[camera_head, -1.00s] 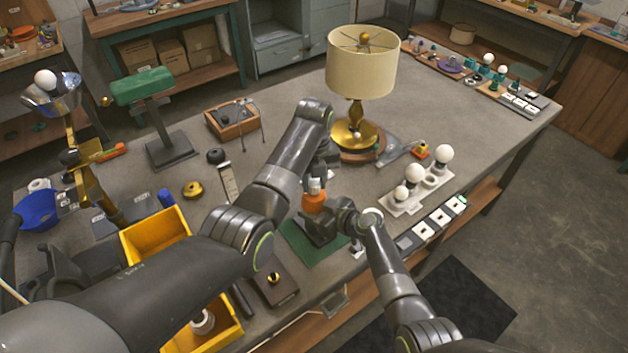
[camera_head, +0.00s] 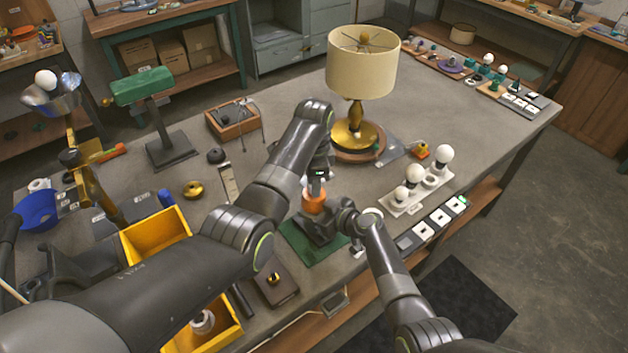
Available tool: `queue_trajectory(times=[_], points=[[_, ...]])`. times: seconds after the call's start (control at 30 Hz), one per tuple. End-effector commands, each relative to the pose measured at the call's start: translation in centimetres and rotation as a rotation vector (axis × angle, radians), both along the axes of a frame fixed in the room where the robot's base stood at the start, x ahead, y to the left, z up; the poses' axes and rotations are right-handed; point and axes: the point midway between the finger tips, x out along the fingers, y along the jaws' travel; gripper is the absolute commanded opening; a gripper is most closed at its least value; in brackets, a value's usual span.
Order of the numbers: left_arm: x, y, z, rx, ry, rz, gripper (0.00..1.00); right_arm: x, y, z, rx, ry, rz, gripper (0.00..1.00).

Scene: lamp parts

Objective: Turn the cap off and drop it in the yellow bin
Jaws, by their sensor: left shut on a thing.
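An orange part (camera_head: 313,201) stands upright over the green mat (camera_head: 306,243) near the table's front edge. My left gripper (camera_head: 318,177) comes down over it from above and is shut on the cap at its top. The cap itself is mostly hidden by the fingers. My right gripper (camera_head: 337,213) is low beside the orange part, at its right; whether its jaws touch or grip anything is hidden. The yellow bin (camera_head: 158,231) is at the lower left, partly covered by my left arm. A whitish round thing (camera_head: 203,320) shows in its near part.
The table lamp (camera_head: 361,75) stands behind my grippers. A white holder with several bulbs (camera_head: 415,173) and a row of switches (camera_head: 423,231) lie to the right. A dark block (camera_head: 273,285) with a brass piece sits between the bin and mat.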

Motion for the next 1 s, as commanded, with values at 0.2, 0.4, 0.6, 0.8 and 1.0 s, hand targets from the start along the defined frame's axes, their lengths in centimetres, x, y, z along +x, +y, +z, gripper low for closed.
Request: queue_trajectory(times=[0.2, 0.4, 0.6, 0.8, 1.0], points=[[0.04, 0.01, 0.03, 0.0, -0.002, 0.349, 0.02, -0.01, -0.03, -0.02, 0.0, 0.0, 0.0, 0.0], [0.05, 0.01, 0.05, 0.0, -0.002, 0.67, 0.02, -0.01, -0.03, -0.02, 0.0, 0.0, 0.0, 0.0], [0.07, 0.02, 0.07, -0.001, -0.002, 0.991, 0.02, -0.01, -0.02, -0.02, 0.0, 0.0, 0.0, 0.0], [0.08, 0.04, 0.1, -0.001, -0.002, 1.312, 0.03, -0.02, -0.01, -0.03, 0.0, 0.0, 0.0, 0.0], [0.1, 0.05, 0.12, -0.001, -0.003, 1.634, 0.03, -0.03, 0.0, -0.02, 0.0, 0.0, 0.0, 0.0]])
